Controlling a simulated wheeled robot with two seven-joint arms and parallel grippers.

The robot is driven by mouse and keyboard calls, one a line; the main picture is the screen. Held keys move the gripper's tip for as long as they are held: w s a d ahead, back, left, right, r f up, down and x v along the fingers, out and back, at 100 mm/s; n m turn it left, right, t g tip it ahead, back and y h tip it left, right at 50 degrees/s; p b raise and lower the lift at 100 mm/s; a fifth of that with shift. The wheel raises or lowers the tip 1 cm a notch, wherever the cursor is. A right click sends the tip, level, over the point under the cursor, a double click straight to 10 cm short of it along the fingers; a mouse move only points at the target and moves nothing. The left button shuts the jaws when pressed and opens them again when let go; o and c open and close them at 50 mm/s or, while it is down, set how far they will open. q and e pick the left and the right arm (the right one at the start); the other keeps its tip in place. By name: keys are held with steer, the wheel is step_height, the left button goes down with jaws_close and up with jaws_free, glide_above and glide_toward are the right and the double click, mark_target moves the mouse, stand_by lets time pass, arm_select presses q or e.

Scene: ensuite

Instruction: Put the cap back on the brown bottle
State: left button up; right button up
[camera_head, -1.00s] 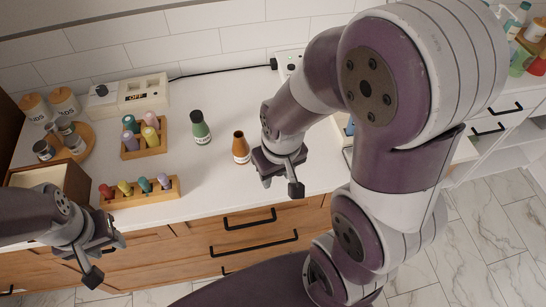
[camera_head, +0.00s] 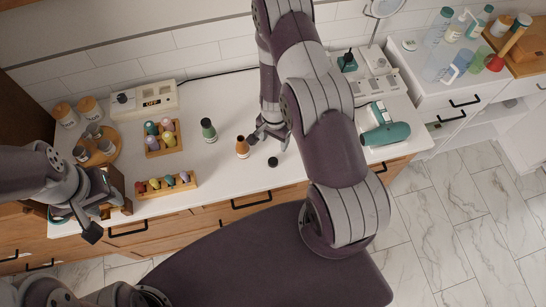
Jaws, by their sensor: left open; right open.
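The brown bottle (camera_head: 242,148) stands upright on the white counter. Its neck looks dark and narrow, with no cap visible on it. A small black cap (camera_head: 272,162) lies on the counter to the right of the bottle and slightly nearer the front edge. My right gripper (camera_head: 268,138) is open and empty, just right of the bottle and behind the cap in the picture; whether it touches the bottle I cannot tell. My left gripper (camera_head: 104,208) is open and empty by the counter's front left, far from the bottle and cap.
A green bottle (camera_head: 208,130) stands left of the brown one. Two wooden racks (camera_head: 165,150) (camera_head: 166,190) hold several small coloured bottles. A teal hair dryer (camera_head: 385,134) lies at the right. The counter in front of the brown bottle is clear.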

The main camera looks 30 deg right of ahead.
steer(key=f+b, duration=0.1)
steer(key=b, duration=0.6)
glide_above(273, 160)
steer(key=f, duration=0.6)
steer(key=shift+d+f, duration=0.2)
steer(key=shift+f+b, duration=0.2)
steer(key=shift+b, duration=0.1)
steer(key=shift+r, duration=0.15)
steer(key=shift+f, duration=0.2)
steer(key=f+b, duration=0.4)
steer(key=shift+s+a+f, duration=0.1)
steer(key=shift+a, duration=0.1)
steer(key=shift+f, duration=0.35)
